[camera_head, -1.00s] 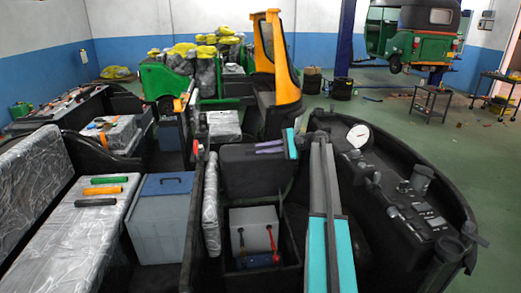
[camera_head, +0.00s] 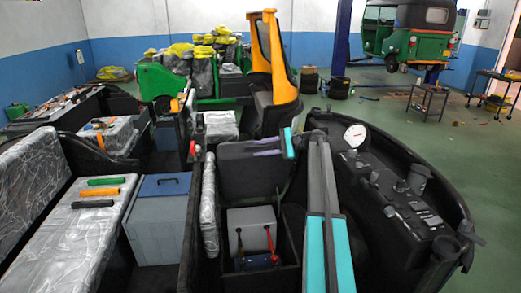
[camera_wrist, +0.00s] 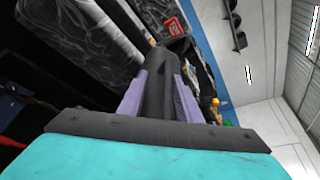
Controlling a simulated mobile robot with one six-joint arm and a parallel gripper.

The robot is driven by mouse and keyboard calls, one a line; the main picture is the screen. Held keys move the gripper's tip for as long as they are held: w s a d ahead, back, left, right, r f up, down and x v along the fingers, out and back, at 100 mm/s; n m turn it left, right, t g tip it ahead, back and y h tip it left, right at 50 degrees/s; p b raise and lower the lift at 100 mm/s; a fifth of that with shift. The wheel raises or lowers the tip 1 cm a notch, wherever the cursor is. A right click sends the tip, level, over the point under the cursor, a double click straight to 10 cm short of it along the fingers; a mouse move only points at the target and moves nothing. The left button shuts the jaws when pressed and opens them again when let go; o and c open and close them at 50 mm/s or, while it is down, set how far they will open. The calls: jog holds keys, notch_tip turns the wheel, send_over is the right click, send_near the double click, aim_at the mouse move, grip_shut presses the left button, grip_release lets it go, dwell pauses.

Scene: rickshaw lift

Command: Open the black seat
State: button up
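The black seat (camera_head: 248,175) stands raised, nearly upright, over an open compartment in the vehicle. My gripper (camera_head: 258,149) is at its top edge, coming from the right. In the wrist view my gripper's two purple fingers (camera_wrist: 160,82) lie on either side of a black edge of the seat (camera_wrist: 158,97), apparently touching it on both sides. The fingertip contact is partly hidden. Below the seat, the compartment holds a grey box (camera_head: 252,217) with a red and a black lever-like part and a blue item (camera_head: 259,261).
A plastic-wrapped backrest (camera_head: 210,205) stands just left of the black seat. A grey box with a blue lid (camera_head: 161,215) and a wrapped bench (camera_head: 75,225) with several handles are farther left. The dashboard (camera_head: 400,200) with a gauge is at right. Open green floor lies beyond.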

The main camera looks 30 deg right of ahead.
jog(key=shift+s+d, duration=0.1)
jog(key=shift+b+v, duration=0.45)
jog(key=shift+v, duration=0.5)
jog(key=shift+p+v, duration=2.2)
jog(key=shift+v, duration=0.45)
